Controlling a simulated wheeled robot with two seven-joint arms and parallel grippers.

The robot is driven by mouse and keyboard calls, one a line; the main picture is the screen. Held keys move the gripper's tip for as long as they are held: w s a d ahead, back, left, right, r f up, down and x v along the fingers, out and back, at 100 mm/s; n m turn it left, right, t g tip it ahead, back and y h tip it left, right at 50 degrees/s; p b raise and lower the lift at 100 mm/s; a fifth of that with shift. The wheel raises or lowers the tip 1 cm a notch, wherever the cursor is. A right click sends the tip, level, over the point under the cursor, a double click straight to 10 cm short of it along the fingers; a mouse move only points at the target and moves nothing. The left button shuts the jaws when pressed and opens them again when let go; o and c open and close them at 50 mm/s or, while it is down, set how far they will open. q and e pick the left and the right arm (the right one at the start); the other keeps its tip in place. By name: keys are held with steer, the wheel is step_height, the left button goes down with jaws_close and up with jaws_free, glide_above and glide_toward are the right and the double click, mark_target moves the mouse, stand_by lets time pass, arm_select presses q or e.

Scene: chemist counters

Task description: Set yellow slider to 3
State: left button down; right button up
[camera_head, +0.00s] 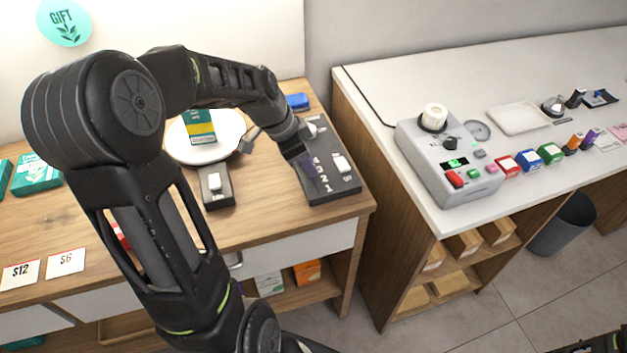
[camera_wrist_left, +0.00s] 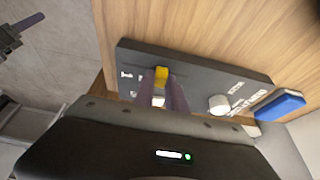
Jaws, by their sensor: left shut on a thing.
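The yellow slider (camera_wrist_left: 161,76) shows in the left wrist view as a small yellow knob on a dark grey control panel (camera_wrist_left: 205,73). My left gripper (camera_wrist_left: 161,84) is shut on it, with one purple finger on each side. In the head view the panel (camera_head: 337,190) sits at the right end of the wooden counter, and my left gripper (camera_head: 307,168) reaches down over it and hides the slider. Markings show beside the slider, but I cannot read its setting. Part of my right gripper (camera_wrist_left: 22,30) shows at the upper left of the left wrist view; its opening is unclear.
The panel also bears a white round knob (camera_wrist_left: 219,104) and a white switch (camera_head: 342,163). A blue block (camera_wrist_left: 280,106) lies beside it. A small dark switch box (camera_head: 216,187) and a white plate (camera_head: 179,149) with a green-yellow box are to the left. A grey device (camera_head: 437,169) stands on the right counter.

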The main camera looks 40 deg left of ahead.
arm_select(q)
steer(key=shift+w+a, duration=0.2)
steer(key=shift+a, duration=0.1)
steer(key=c, duration=1.4)
jaws_free()
steer(key=shift+o, duration=0.2)
steer(key=v, duration=0.7)
steer(key=shift+r+b, duration=0.4)
steer(key=shift+s, duration=0.1)
